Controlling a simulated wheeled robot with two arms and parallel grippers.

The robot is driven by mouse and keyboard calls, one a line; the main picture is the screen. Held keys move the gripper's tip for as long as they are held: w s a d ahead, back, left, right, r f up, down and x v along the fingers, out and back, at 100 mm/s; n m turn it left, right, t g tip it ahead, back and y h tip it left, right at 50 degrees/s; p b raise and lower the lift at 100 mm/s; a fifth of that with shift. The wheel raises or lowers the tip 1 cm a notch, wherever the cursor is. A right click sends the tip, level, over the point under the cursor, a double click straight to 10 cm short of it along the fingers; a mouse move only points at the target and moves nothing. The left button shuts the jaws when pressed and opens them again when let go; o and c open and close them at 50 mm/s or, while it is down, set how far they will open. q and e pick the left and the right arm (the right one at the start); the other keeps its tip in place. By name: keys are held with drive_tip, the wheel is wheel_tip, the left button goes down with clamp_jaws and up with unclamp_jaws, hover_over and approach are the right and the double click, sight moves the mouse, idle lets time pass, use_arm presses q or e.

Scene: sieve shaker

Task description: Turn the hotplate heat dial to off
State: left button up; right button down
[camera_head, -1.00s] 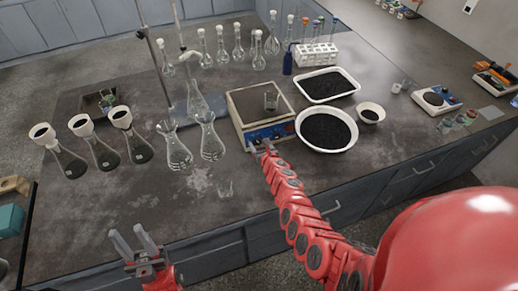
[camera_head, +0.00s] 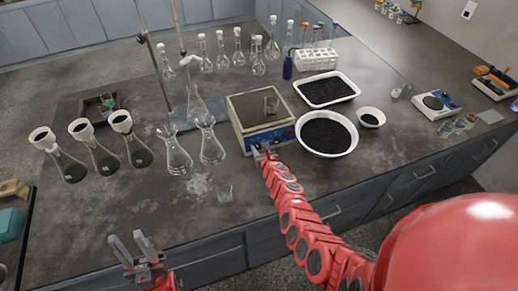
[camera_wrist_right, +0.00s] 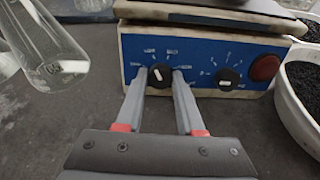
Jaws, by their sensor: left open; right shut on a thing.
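The hotplate (camera_head: 283,134) stands mid-bench with a blue front panel and two black dials. In the right wrist view, the left dial (camera_wrist_right: 160,82) has a white pointer mark lying nearly level, tilted slightly. The right dial (camera_wrist_right: 229,84) has a slanted white mark. The print around the dials is too small to read. My right gripper (camera_wrist_right: 160,74) is shut on the left dial, one finger on each side. In the head view my right gripper (camera_head: 263,151) is at the hotplate's front. My left gripper (camera_head: 130,246) is open and empty near the bench's front edge.
A red button (camera_wrist_right: 265,67) is right of the dials.

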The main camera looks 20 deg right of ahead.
drive_tip(key=shift+n, duration=0.3)
drive_tip(key=n+b, duration=0.1)
drive_tip(key=n, duration=0.2)
drive_tip(key=shift+f+n, duration=0.15)
drive_tip(key=shift+n, duration=0.25)
drive_tip(key=n+b, duration=0.1)
drive_tip(key=n, duration=0.4)
drive_tip(key=shift+n, duration=0.4)
drive_tip(key=c, duration=0.5)
unclamp_jaws()
